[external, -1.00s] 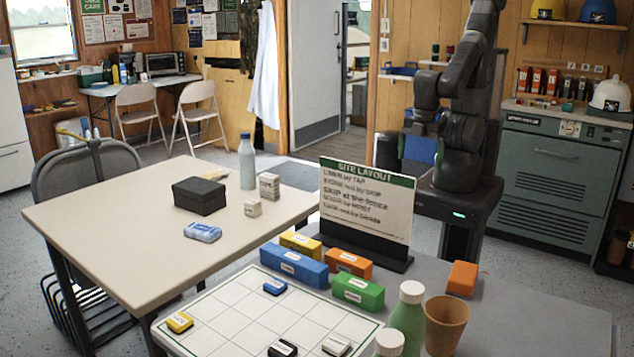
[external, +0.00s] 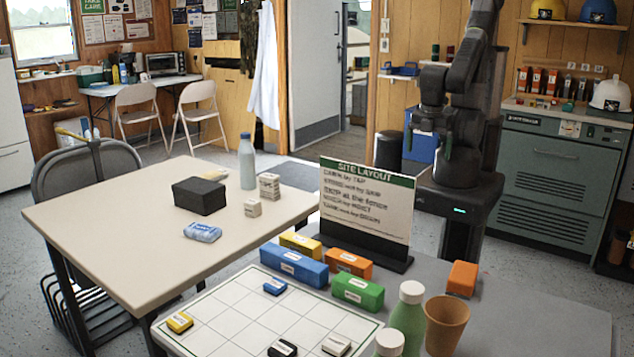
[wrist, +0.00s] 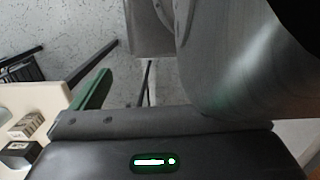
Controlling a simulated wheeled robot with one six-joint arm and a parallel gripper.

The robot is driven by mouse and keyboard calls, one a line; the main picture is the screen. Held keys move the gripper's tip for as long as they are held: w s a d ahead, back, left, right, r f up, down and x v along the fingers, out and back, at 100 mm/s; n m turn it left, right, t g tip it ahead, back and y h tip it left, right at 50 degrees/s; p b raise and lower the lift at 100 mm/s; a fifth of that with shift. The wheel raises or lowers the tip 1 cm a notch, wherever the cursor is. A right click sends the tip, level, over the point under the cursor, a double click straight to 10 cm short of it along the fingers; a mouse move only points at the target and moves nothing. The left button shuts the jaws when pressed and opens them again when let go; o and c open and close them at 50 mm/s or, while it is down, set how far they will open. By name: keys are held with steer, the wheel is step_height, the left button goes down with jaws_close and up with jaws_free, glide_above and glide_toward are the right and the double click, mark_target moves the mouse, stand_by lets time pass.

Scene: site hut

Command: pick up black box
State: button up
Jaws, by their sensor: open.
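A black box (external: 199,196) with a lid sits on the beige table, left of a grey-blue bottle, in the external view. A smaller black block (external: 282,348) with a white label lies on the white grid board at the bottom edge. My gripper (external: 429,148) hangs beside my column behind the sign, fingers pointing down, open and empty. It is well to the right of the black box and apart from it.
The beige table (external: 110,240) also bears a bottle (external: 247,162), two small white boxes and a blue-white packet (external: 202,232). The site layout sign (external: 366,203) stands on the grey table between my arm and the board. Coloured blocks, green bottles and a tan cup (external: 446,325) are nearer.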

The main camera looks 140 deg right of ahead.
steer(key=shift+f, duration=0.15)
steer(key=w+d+r+m+t+h+b, duration=0.15)
steer(key=w+d+r, duration=0.35)
steer(key=w, duration=0.5)
steer(key=w+d+r+m+h, duration=0.1)
steer(key=w+d+r+m, duration=0.15)
steer(key=w+d, duration=0.7)
steer(key=w+d+r+m+t+h+b, duration=0.1)
steer(key=w+d+r+m, duration=0.25)
steer(key=w, duration=0.85)
steer(key=m+g+b, duration=0.1)
steer(key=m+b, duration=0.6)
steer(key=m, duration=0.3)
glide_above(199, 193)
steer(key=s, duration=0.5)
steer(key=shift+h, duration=0.35)
steer(key=f, duration=1.3)
steer(key=shift+w+f, duration=0.2)
steer(key=shift+f, duration=0.2)
steer(key=shift+d+f, duration=0.25)
steer(key=shift+f, duration=0.05)
steer(key=p+x, duration=0.1)
steer(key=x, duration=1.2)
steer(key=shift+d+f, duration=0.1)
steer(key=shift+d, duration=0.1)
steer(key=shift+c, duration=0.4)
